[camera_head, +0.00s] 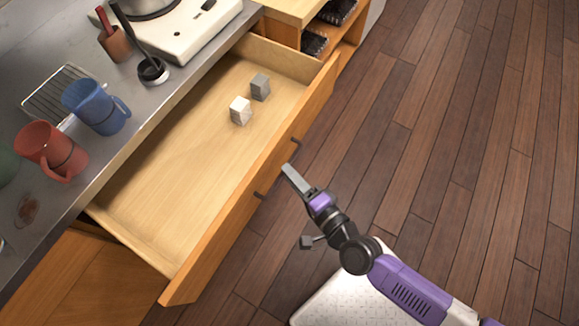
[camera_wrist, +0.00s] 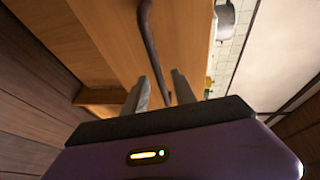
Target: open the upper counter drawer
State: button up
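The upper counter drawer (camera_head: 185,155) is pulled well out from under the counter, and its inside shows in the head view. Its wooden front (camera_head: 232,235) has a dark bar handle (camera_head: 296,141), partly hidden behind my gripper. My gripper (camera_head: 288,170) is just outside the front, at the handle. In the wrist view, my gripper's two fingers (camera_wrist: 161,76) are apart. The dark handle (camera_wrist: 149,40) runs down between them, with gaps at the sides; I see no clear grip on it.
A white block (camera_head: 240,111) and a grey block (camera_head: 260,87) lie in the drawer. Blue (camera_head: 92,104) and red (camera_head: 50,150) mugs stand on the grey counter (camera_head: 150,105) beside it. A wooden shelf unit (camera_head: 318,38) stands past the drawer. The floor (camera_head: 450,130) at right is clear.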

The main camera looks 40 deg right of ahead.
jog(key=v, duration=0.6)
jog(key=shift+s+b, duration=0.2)
jog(key=shift+b, duration=0.2)
jog(key=s+r+n+g+y, duration=0.1)
jog(key=s+r+n, duration=1.1)
jog(key=r+n, duration=0.3)
jog(key=n, duration=0.3)
jog(key=shift+s+a+r, duration=0.15)
jog(key=shift+a+r, duration=0.15)
jog(key=shift+r, duration=0.1)
